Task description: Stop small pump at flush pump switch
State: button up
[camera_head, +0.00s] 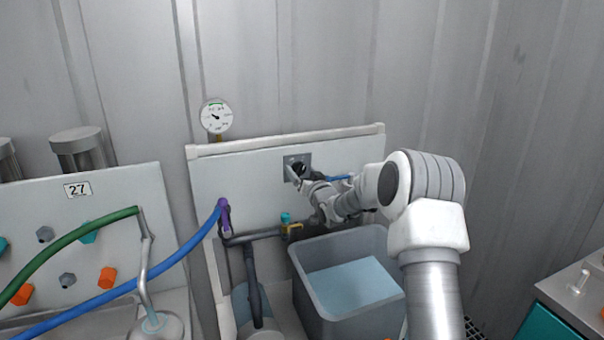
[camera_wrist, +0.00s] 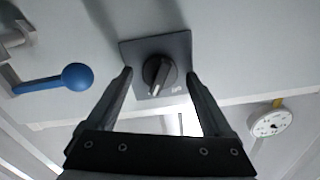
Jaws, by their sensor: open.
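The flush pump switch is a dark rotary knob (camera_wrist: 158,75) on a grey square plate, fixed to a white panel. In the wrist view its pointer ridge is tilted, and small marks on the plate are too small to read. In the head view the switch plate (camera_head: 290,160) shows on the upright panel, partly hidden by my gripper (camera_head: 299,172). In the wrist view my gripper (camera_wrist: 158,82) is open, with one finger on each side of the knob. I cannot tell whether the fingertips touch the plate.
A blue ball-ended lever (camera_wrist: 77,76) sits beside the switch. A round gauge (camera_head: 216,116) stands above the panel (camera_head: 255,185). A grey tub of water (camera_head: 318,290) is below my arm. Blue and green hoses (camera_head: 75,245) cross at left.

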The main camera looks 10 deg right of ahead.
jog(key=shift+c, duration=0.2)
grip_shut()
jog(key=shift+f+b, duration=0.1)
jog(key=shift+b, duration=0.3)
jog(key=shift+f+n+b, duration=0.15)
jog(key=shift+n+b, duration=0.85)
jog(key=shift+b, duration=0.25)
jog(key=n+b, duration=0.4)
jog(key=b, duration=0.1)
jog(key=shift+a+b, duration=0.1)
jog(key=shift+b, duration=0.2)
jog(key=n+b, duration=0.3)
jog(key=n, duration=0.1)
jog(key=shift+b, duration=0.3)
jog(key=shift+r+n+b, duration=0.2)
jog(key=shift+n+b, duration=0.45)
jog(key=shift+n, duration=0.25)
